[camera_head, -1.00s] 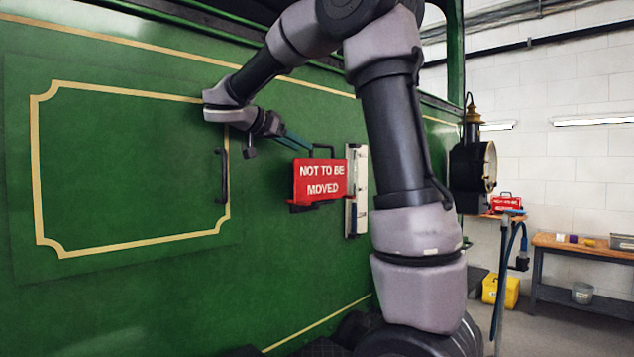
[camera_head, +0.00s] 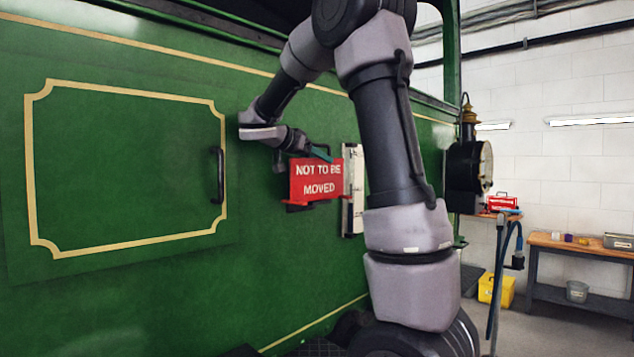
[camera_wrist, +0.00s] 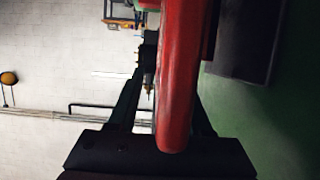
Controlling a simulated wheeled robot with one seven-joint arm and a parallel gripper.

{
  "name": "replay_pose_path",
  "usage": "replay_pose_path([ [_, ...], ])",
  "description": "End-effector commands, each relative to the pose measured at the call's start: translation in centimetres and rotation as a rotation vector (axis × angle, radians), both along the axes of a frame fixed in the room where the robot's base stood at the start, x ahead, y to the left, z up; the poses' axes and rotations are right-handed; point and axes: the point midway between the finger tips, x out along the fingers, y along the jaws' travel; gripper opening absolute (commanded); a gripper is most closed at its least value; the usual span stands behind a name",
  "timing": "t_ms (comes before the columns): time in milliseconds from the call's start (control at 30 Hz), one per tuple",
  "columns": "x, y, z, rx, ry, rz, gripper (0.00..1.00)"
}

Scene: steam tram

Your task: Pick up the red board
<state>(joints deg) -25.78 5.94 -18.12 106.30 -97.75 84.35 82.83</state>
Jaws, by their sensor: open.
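The red board (camera_head: 314,181), lettered "NOT TO BE MOVED", hangs upright on the green tram side, on a small red bracket (camera_head: 297,207). In the wrist view the red board (camera_wrist: 175,90) shows edge-on, running down between my fingers. My gripper (camera_head: 318,152) is open at the board's top edge, with the fingers on either side of it. The board's handle is hidden behind my gripper in the head view. I cannot tell whether either finger touches the board.
A white strip (camera_head: 353,190) is fixed to the tram right of the board. A black door handle (camera_head: 218,175) sticks out on the left. A lamp (camera_head: 468,165) is mounted at the tram's end. Another red object (camera_head: 502,203) and a workbench (camera_head: 580,246) stand further back right.

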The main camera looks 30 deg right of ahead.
Motion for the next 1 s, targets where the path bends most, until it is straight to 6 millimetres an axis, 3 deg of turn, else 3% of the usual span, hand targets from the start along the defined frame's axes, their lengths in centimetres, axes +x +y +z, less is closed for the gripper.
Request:
replay_pose_path([
  [33,0.00,0.01,-0.01,0.000,0.000,0.000,0.50],
  [67,0.00,0.01,-0.01,0.000,0.000,0.000,0.42],
  [167,-0.01,0.02,0.00,0.000,0.000,0.000,0.04],
  [200,-0.01,0.02,0.00,0.000,0.000,0.000,0.00],
  [1000,-0.01,0.03,0.02,0.000,0.000,0.000,0.00],
])
